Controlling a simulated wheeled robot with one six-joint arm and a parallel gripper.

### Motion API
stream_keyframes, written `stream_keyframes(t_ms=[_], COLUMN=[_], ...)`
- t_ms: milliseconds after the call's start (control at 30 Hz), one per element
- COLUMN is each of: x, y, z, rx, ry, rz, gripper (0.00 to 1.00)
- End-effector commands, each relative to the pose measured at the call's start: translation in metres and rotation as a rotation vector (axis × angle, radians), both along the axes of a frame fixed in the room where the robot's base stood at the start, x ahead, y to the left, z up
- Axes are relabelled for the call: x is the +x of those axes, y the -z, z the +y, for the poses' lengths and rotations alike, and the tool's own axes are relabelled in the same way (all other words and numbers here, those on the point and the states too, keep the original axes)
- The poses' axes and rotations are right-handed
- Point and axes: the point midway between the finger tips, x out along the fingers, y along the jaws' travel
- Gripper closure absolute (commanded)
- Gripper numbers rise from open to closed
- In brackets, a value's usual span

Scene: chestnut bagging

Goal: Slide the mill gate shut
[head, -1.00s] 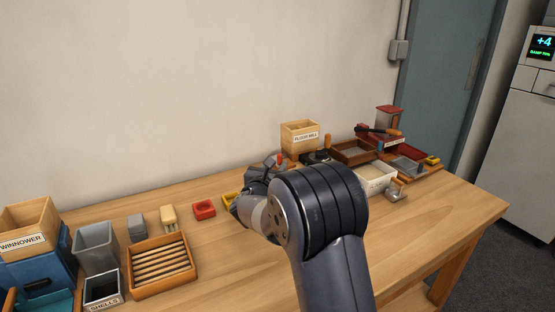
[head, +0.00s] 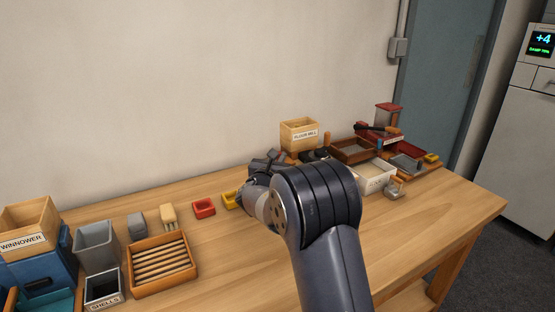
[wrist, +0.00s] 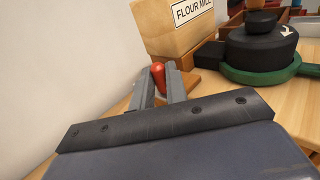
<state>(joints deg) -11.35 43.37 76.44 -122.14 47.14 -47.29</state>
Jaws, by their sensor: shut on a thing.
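The flour mill shows as a light wooden box (head: 299,136) labelled FLOUR MILL at the back of the table. It also fills the upper middle of the wrist view (wrist: 165,32). A red knob (wrist: 158,70) stands at the foot of the box's left side; I take it for the gate's handle. My gripper (wrist: 160,84) is shut on this knob, one grey finger on each side. In the head view my gripper (head: 270,162) is low beside the mill, partly behind my arm, and the knob is hidden. The gate plate itself is not clearly visible.
A dark round millstone in a green ring (wrist: 258,55) stands right of the box. A white-walled tray (head: 375,178) and a brown sieve tray (head: 354,151) lie further right. A yellow dish (head: 230,199) and a red dish (head: 204,207) are to the left.

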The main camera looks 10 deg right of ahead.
Motion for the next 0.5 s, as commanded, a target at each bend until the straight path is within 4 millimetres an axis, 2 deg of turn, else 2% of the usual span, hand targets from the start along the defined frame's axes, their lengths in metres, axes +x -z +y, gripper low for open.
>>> stream_keyframes(t_ms=[500], x=[0.0015], y=[0.0015], z=[-0.0046], rx=[0.001], ry=[0.001], rz=[0.000], gripper=[1.00])
